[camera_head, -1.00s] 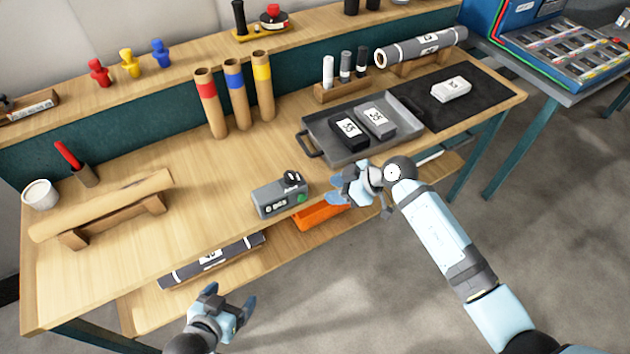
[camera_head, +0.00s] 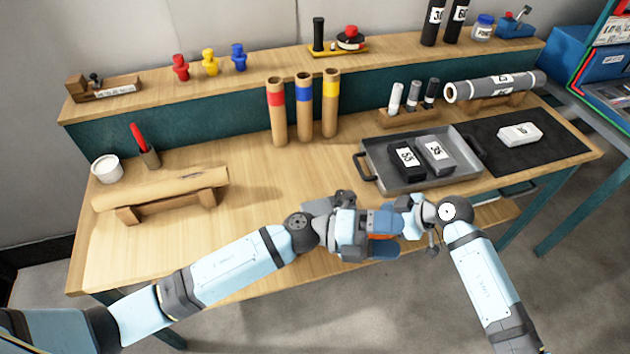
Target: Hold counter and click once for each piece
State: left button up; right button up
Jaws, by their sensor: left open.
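The grey counter (camera_head: 317,206) is on the front edge of the bench, mostly hidden behind my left gripper; its green button does not show. My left gripper (camera_head: 386,234) is open in front of the counter, pointing right; I cannot tell whether they touch. My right gripper (camera_head: 412,213) comes in from the right, close to the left fingertips; its fingers are partly hidden, and I cannot tell whether it is open. A black labelled block (camera_head: 405,160) and a grey labelled block (camera_head: 435,154) lie in the metal tray (camera_head: 385,182). A white labelled block (camera_head: 519,133) lies on the black mat (camera_head: 560,152).
A wooden roll on a stand (camera_head: 165,188) and a white cup (camera_head: 106,168) are at left. Three tubes (camera_head: 304,108) stand mid-bench. A grey roll (camera_head: 495,86) rests at the back right. Coloured pegs (camera_head: 209,62) stand on the shelf. The bench middle is clear.

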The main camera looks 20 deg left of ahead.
pick_arm(q)
notch_tip(320, 180, down, 2)
jog(key=m+g+y, duration=0.4)
jog(key=m+g, duration=0.1)
jog(key=m, duration=0.1)
jog(key=m+t+y, duration=0.3)
jog(key=m+y, duration=0.3)
jog(key=y, duration=0.9)
send_near(328, 212)
jog(key=a, duration=0.3)
jog(key=shift+w, duration=0.1)
jog(key=shift+a+f, duration=0.15)
jog(key=shift+f, duration=0.15)
notch_tip(328, 212, down, 13)
jog(key=shift+f, duration=0.1)
